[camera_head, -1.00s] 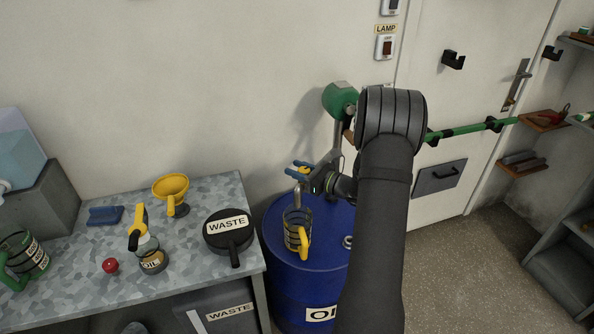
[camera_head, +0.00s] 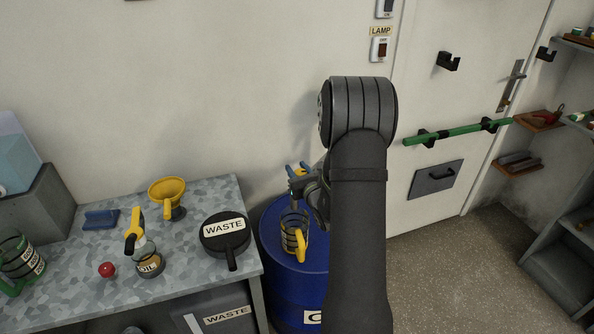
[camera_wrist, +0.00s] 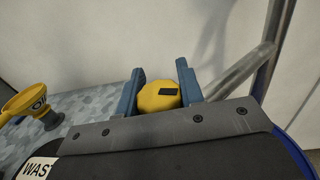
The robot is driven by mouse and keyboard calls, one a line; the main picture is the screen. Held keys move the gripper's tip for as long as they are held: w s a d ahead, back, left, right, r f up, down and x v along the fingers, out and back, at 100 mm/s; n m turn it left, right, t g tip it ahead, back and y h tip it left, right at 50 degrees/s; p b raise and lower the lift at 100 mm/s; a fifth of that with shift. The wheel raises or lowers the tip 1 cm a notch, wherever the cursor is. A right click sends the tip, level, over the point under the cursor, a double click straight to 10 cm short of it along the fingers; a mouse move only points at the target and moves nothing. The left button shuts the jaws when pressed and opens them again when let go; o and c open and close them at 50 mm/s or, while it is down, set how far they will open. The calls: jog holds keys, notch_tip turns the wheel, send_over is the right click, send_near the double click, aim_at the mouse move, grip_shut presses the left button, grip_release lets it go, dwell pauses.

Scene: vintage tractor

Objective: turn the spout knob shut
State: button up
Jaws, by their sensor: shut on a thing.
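The spout knob (camera_wrist: 158,97) is a yellow, faceted cap with a dark mark on its top, seen in the wrist view. My gripper (camera_wrist: 161,79) has its two blue fingers on either side of the knob and is shut on it. In the head view my gripper (camera_head: 299,168) is above the blue drum (camera_head: 270,237), with the knob mostly hidden. A clear jug with a yellow handle (camera_head: 300,246) stands on the drum under the spout. My arm hides the rest of the pump and the drum's right side.
The workbench (camera_head: 195,260) at left holds a yellow funnel (camera_head: 167,190), a black WASTE pan (camera_head: 225,236), an oil can (camera_head: 149,262) and a red ball (camera_head: 107,270). A wall and a door with a green bar (camera_head: 458,131) stand behind. The floor at right is clear.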

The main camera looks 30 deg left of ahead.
dwell(0.4)
jog(key=o, duration=1)
jog(key=v, duration=1.7)
jog(key=shift+s+d, duration=0.15)
jog(key=shift+s, duration=0.05)
